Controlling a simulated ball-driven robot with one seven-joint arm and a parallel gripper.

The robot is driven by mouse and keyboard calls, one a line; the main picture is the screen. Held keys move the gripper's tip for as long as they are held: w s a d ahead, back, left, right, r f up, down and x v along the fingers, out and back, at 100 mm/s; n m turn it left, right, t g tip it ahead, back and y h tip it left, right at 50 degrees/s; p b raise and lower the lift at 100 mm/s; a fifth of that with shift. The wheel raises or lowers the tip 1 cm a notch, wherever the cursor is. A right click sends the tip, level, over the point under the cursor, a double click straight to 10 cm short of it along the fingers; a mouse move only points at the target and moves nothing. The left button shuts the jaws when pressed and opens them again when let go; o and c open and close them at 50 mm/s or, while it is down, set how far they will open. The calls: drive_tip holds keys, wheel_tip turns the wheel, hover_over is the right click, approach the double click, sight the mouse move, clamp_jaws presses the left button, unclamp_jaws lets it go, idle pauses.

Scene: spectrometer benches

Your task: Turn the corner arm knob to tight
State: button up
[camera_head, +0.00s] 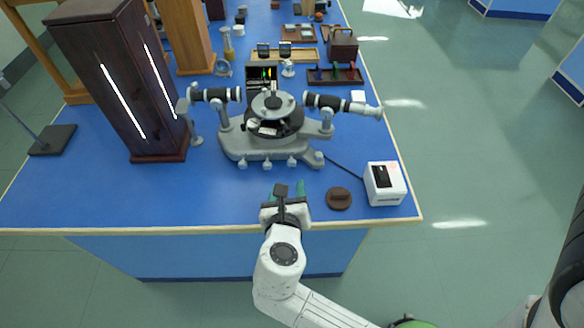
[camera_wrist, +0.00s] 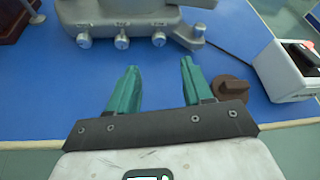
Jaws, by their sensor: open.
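The grey spectrometer (camera_head: 240,144) stands on the blue bench, with a telescope (camera_head: 335,104) on its right. Several small silvery knobs line its front edge; three of them, left (camera_wrist: 84,41), middle (camera_wrist: 122,41) and right (camera_wrist: 159,39), show in the wrist view. A further grey knob (camera_wrist: 198,31) sits at the front right corner, also seen in the head view (camera_head: 318,159). Small markings above the front knobs are too small to read. My gripper (camera_head: 287,186) is open and empty over the bench's front edge, its green fingers (camera_wrist: 159,66) pointing at the base, apart from the knobs.
A brown round object (camera_head: 339,198) lies right of my gripper. A white box (camera_head: 385,184) with a dark top panel stands further right, a cable running from it towards the spectrometer. A tall dark cabinet (camera_head: 120,80) stands left. Bench left of my gripper is clear.

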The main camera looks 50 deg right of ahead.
sight(291, 165)
drive_tip(key=shift+w+d+f, duration=0.1)
drive_tip(key=shift+w+d, duration=0.25)
drive_tip(key=shift+d, duration=0.05)
drive_tip(key=x, duration=0.9)
drive_tip(key=shift+w+d+f, duration=0.15)
drive_tip(key=shift+d+f, duration=0.05)
drive_tip(key=shift+d, duration=0.1)
clamp_jaws()
